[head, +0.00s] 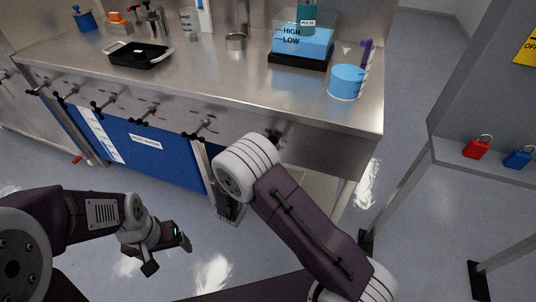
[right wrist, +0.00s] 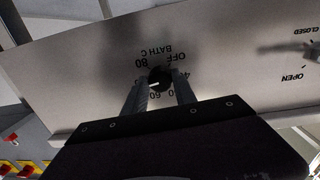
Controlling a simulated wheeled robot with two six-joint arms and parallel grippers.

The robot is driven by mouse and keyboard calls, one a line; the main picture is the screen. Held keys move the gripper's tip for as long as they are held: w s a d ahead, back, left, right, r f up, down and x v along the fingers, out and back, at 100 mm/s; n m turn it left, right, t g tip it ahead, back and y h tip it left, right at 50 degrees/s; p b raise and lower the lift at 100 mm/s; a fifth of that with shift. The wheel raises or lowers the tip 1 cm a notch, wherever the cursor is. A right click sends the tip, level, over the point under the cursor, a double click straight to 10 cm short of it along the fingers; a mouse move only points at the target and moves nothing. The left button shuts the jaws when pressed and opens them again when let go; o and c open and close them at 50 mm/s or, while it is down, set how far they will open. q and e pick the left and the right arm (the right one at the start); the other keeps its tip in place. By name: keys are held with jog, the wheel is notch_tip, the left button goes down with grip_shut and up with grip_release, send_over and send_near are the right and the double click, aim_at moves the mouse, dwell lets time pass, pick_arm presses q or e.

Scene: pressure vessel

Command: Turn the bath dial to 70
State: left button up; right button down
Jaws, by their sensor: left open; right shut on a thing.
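The bath dial (right wrist: 160,76) is a small black knob on the steel front panel, with a pale mark on its face. Around it are printed BATH C, OFF, 80, 60 and partly hidden numbers. I cannot tell exactly which number the mark points to. My right gripper (right wrist: 160,92) is shut on the dial, one finger on each side. My left gripper (head: 167,253) is open and empty, low over the floor in front of the bench.
The steel bench (head: 200,75) carries a black tray (head: 141,57), a blue bath labelled HIGH and LOW (head: 302,50) and a beaker of blue liquid (head: 346,82). Several valve handles stick out of its front. A valve handle (right wrist: 305,47) marked OPEN and CLOSED is beside the dial.

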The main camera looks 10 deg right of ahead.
jog(key=shift+f, duration=0.1)
jog(key=c, duration=1)
grip_release()
jog(key=shift+s, duration=0.1)
jog(key=p+v, duration=0.1)
jog(key=v, duration=0.8)
